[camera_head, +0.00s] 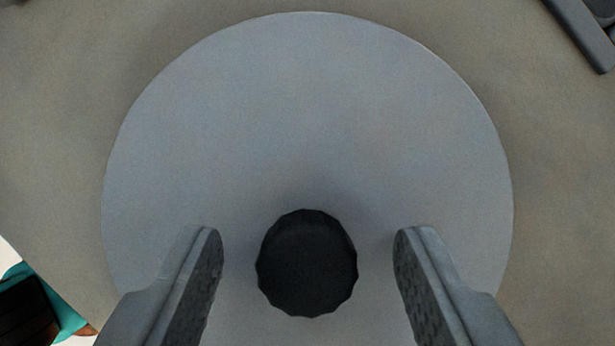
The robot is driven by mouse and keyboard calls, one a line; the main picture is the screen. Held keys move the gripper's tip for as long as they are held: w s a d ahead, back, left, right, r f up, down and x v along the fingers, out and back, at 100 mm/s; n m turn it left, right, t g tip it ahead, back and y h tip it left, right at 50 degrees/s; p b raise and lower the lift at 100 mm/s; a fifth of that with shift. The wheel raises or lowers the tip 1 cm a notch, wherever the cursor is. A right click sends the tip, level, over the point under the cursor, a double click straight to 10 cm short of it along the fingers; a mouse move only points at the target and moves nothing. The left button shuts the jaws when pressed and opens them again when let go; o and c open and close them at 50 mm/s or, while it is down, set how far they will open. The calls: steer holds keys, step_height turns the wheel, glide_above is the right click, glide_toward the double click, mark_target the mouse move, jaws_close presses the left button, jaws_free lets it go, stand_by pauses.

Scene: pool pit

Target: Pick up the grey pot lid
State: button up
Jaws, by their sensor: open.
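The grey pot lid (310,110) lies on a brownish-grey surface and fills the middle of the view. It is a large round disc with a black faceted knob (306,263) at its centre; its near edge is cut off by the frame. My gripper (308,245) is open above the lid. One finger is left of the knob and one is right of it, with a clear gap on each side. I cannot tell how far the fingertips are above the lid.
The brownish-grey surface (60,120) around the lid is mostly bare. A dark grey object (583,30) sits at the top right corner, partly cut off. A teal and black object (35,308) shows at the bottom left, beyond the surface's edge.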

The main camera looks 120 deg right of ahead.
mark_target(309, 292)
steer(key=shift+f, duration=0.15)
steer(key=shift+c, duration=0.2)
jaws_close()
step_height(309, 292, up, 10)
stand_by(0.5)
